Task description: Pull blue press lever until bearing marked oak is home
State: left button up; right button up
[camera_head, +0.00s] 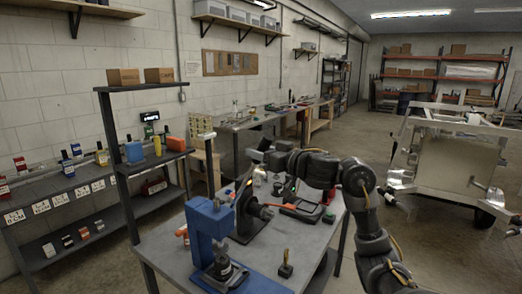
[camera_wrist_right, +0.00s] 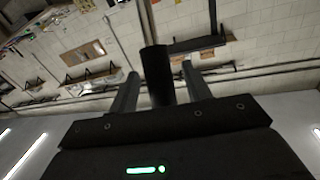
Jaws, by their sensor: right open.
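The blue press (camera_head: 203,222) stands at the near left of the grey workbench, on a blue base plate. A dark round part with a pale band (camera_head: 222,267) sits under its ram; I cannot read any marking on it. My right gripper (camera_head: 250,160) is above and behind the press, to its right. In the right wrist view the two fingers (camera_wrist_right: 160,88) are apart, with a black cylindrical grip (camera_wrist_right: 156,73) on a grey rod between them. It looks like the press lever's handle; no blue shows on it. My left gripper is out of view.
The workbench (camera_head: 178,252) also holds a dark machine (camera_head: 247,215) with an orange-red tip, a black device (camera_head: 303,209) and a small black-yellow item (camera_head: 285,268). Shelves with bottles and boxes stand left. An aluminium trailer (camera_head: 443,160) stands right, with open floor between.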

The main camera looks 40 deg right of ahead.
jog(key=shift+w, duration=0.15)
grip_shut()
